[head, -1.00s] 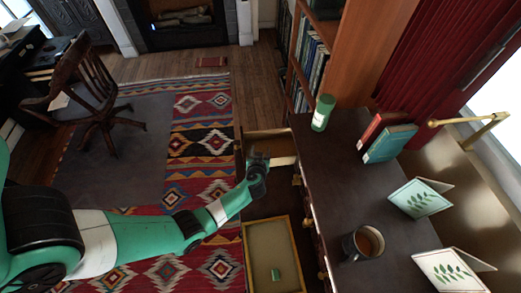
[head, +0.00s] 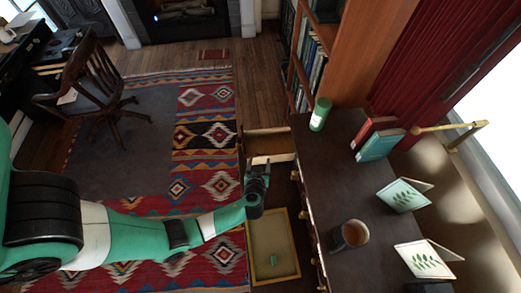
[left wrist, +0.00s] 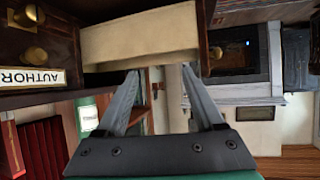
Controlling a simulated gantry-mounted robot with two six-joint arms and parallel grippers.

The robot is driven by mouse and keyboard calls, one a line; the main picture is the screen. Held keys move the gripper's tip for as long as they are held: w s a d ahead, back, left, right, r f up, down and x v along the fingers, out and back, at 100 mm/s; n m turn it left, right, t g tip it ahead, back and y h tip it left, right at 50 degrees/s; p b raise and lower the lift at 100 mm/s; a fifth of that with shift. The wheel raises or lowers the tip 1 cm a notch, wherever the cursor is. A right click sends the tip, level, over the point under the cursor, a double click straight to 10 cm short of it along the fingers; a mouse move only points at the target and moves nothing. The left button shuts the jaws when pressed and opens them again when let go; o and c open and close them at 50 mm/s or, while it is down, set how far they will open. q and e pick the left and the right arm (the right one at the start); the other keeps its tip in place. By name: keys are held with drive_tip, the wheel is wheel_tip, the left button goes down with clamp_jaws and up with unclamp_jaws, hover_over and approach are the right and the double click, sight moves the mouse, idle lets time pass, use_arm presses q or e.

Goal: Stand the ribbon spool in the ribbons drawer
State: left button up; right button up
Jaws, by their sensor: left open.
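My left gripper (head: 257,168) is open and empty, just in front of an open upper drawer (head: 268,143) of the dark cabinet. In the left wrist view its two fingers (left wrist: 160,82) stand apart below a cream-coloured panel (left wrist: 140,35), which looks like part of a drawer. A second, pale-lined drawer (head: 285,235) is open nearer to me, with a small green piece (head: 273,260) lying in it. A green cylinder (head: 320,114) with a pale band stands upright on the cabinet top. I cannot tell which green thing is the ribbon spool. No ribbons label is readable. My right gripper is not in view.
Rug and floor on the left are clear up to the chair (head: 95,85).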

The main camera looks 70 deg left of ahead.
use_arm(q)
drive_tip(key=shift+p+v, duration=0.8)
drive_tip(key=shift+v, duration=0.05)
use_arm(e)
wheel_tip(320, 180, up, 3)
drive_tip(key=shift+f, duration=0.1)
use_arm(q)
drive_tip(key=shift+w+r, duration=0.1)
